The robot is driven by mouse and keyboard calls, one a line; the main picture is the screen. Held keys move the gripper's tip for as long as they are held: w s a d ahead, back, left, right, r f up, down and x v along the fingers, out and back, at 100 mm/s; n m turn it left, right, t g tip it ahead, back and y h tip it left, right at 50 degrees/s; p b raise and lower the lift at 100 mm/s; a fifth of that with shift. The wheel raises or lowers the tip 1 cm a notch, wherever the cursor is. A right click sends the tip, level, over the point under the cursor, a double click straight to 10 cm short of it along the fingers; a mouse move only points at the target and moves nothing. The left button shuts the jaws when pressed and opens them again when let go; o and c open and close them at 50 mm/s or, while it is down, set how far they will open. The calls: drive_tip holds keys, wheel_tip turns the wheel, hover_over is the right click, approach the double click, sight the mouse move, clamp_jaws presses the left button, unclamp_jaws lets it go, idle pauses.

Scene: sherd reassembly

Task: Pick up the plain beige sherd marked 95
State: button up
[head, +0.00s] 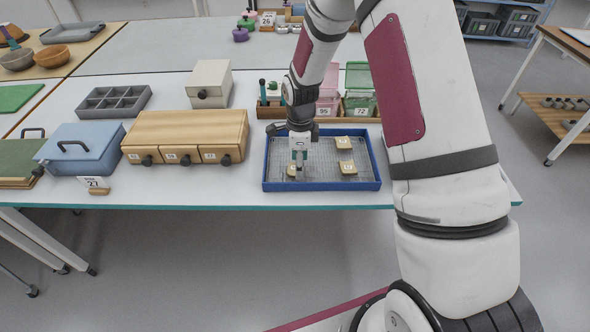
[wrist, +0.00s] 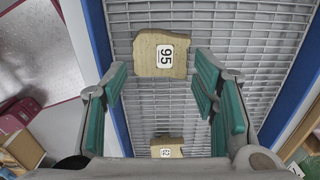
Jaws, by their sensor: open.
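The plain beige sherd marked 95 (wrist: 160,54) lies on the wire mesh of a blue-rimmed tray, its label facing up. In the wrist view it shows ahead of and between the fingertips of my gripper (wrist: 160,84). The fingers, with green pads, are apart with nothing between them. In the head view my gripper (head: 299,166) points down over the left part of the tray (head: 322,186). A sherd (head: 291,171) shows there, partly hidden by the gripper; it appears to be the 95 one. I cannot tell the exact height gap.
Two other labelled beige sherds lie in the tray's right half, one at the back (head: 344,142) and one nearer the front (head: 347,167). A wooden drawer box (head: 185,133) stands left of the tray. Pink (head: 326,107) and green (head: 361,103) bins stand behind it.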

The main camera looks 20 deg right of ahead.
wheel_tip(320, 180, down, 2)
drive_tip(key=c, duration=0.9)
drive_tip(key=shift+c, duration=0.2)
